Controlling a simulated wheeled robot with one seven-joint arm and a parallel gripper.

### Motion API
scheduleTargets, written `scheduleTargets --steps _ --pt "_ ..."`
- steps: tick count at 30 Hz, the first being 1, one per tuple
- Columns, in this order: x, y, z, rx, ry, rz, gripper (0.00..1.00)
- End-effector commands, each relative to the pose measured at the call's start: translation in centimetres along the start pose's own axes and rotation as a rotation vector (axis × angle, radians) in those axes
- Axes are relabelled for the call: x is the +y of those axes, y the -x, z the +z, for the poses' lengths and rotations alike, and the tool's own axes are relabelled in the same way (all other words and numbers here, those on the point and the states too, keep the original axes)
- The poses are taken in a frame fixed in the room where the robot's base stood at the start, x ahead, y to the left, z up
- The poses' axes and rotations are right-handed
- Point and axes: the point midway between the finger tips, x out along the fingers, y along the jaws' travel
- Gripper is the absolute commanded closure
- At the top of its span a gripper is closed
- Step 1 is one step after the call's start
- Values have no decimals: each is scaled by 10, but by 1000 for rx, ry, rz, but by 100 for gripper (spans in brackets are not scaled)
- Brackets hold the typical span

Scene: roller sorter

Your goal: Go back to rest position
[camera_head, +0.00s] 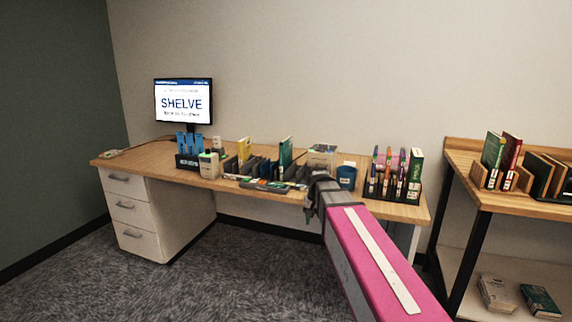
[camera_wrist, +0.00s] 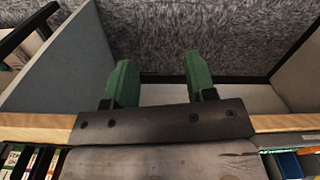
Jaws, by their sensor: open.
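My gripper (camera_wrist: 157,84) shows in the wrist view with its two green fingers spread apart and nothing between them. It points past the desk's wooden front edge (camera_wrist: 290,122) toward the grey carpet. In the head view my pink arm reaches from the lower right to the front of the wooden desk (camera_head: 228,185), and the dark wrist end is at the desk's front edge. The fingertips are hidden in the head view.
A monitor (camera_head: 184,101) reading "SHELVE" stands at the back left. A drawer unit (camera_head: 133,213) is below left. A shelf cart (camera_head: 484,199) stands right. Carpet in front is clear.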

Motion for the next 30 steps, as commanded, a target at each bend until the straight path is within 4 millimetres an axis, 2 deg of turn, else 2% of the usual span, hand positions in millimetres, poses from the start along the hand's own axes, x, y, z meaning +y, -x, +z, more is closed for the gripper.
scheduleTargets --steps 1,6,15,21,30 --pt "10 -19 12 -4 9 1 49" --pt "37 -70 39 -3 49 1 49" --pt "79 -145 93 -2 117 0 49" --pt "94 -171 116 1 148 0 49" --pt "97 -177 120 4 157 0 49"
